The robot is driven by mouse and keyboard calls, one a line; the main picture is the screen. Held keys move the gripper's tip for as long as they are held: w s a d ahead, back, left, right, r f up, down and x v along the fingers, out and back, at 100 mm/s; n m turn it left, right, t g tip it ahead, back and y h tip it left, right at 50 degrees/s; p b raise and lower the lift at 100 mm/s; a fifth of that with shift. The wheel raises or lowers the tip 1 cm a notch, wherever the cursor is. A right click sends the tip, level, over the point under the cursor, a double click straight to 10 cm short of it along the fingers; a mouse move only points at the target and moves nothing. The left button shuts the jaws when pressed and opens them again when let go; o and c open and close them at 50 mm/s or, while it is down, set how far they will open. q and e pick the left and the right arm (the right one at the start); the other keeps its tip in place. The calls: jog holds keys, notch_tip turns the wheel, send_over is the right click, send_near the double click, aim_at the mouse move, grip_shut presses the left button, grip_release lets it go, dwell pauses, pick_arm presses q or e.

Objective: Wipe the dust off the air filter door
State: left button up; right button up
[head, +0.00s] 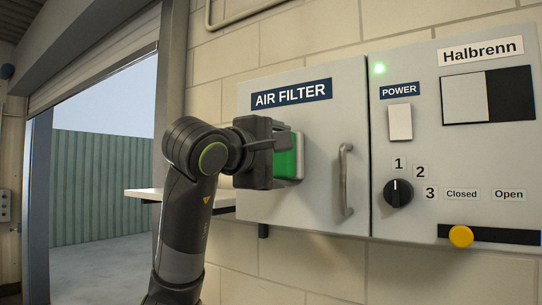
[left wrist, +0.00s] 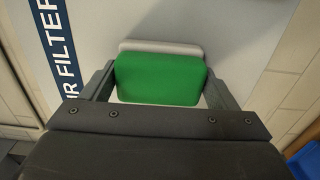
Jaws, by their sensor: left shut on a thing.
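The air filter door (head: 318,175) is a light grey panel with a dark blue AIR FILTER label (head: 291,95) and a vertical handle (head: 346,180) at its right side. My left gripper (head: 285,155) is shut on a green block with a pale pad (head: 300,156), held against or very close to the door below the label. In the left wrist view the green block (left wrist: 160,79) sits between both fingers, with its pale pad (left wrist: 160,47) toward the door surface (left wrist: 240,30). I cannot make out dust on the door. My right gripper is not in view.
Right of the door is a control panel (head: 455,150) with a power switch (head: 400,122), a rotary knob (head: 398,193) and a yellow knob (head: 461,236). A pale shelf (head: 145,194) is behind my left arm. An open doorway is at the left.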

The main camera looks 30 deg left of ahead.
pick_arm(q)
jog(key=shift+s+d, duration=0.1)
jog(key=shift+d, duration=1.2)
jog(key=shift+w+a, duration=0.15)
jog(key=shift+a, duration=1.15)
jog(key=shift+w+a, duration=0.1)
jog(key=shift+a, duration=1.2)
jog(key=a, duration=0.2)
jog(key=shift+w+a, duration=0.1)
jog(key=shift+a, duration=0.2)
jog(key=shift+s+a+b, duration=0.1)
jog(key=shift+s+b, duration=0.65)
jog(key=shift+s, duration=2.15)
